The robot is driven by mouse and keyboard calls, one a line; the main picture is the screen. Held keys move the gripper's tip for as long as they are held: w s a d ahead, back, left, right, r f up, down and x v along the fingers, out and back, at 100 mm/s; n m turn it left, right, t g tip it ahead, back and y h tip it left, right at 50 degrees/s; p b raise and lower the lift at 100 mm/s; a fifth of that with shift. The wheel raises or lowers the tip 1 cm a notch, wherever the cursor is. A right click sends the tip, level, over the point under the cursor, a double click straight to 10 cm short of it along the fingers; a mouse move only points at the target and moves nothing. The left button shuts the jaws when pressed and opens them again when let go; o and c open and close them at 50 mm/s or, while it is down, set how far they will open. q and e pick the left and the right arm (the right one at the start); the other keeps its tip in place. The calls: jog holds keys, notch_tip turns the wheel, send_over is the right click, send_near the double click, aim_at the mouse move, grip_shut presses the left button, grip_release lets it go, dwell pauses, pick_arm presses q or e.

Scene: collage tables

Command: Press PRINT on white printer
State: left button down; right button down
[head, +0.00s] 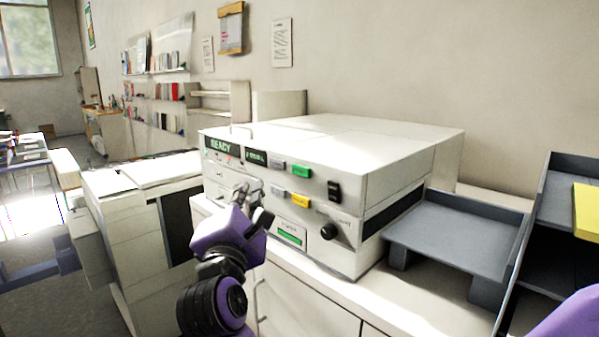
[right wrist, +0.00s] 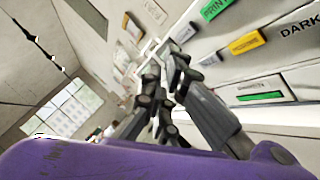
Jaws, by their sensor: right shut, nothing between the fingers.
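The white printer (head: 390,145) stands on a cabinet top, its control panel facing me. Its display (head: 222,147) seems to read READY. The green button (head: 301,171) sits high on the panel; in the right wrist view the green button (right wrist: 216,8) carries the letters PRINT, partly cut by the frame edge. A yellow button (head: 301,200) sits below it. My right gripper (head: 250,188) is shut and empty, in front of the panel, left of the green and yellow buttons. Its fingertips (right wrist: 168,58) appear near the panel; contact cannot be told. My left gripper is out of view.
Near the buttons are grey keys (head: 277,163), a black switch (head: 334,190), a round knob (head: 328,231) and a green-lit slot (head: 290,238). A grey tray (head: 450,235) is at the printer's right. A white cabinet-like machine (head: 135,235) stands left.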

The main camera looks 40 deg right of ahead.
aim_at(301, 171)
jog(key=shift+d, duration=0.15)
jog(key=d+p, duration=0.1)
jog(key=d, duration=0.7)
jog(key=shift+w+d, duration=0.25)
jog(key=shift+w, duration=0.1)
dwell(0.9)
jog(key=shift+d+p, duration=0.15)
jog(key=shift+p, duration=0.2)
jog(key=shift+d, duration=0.3)
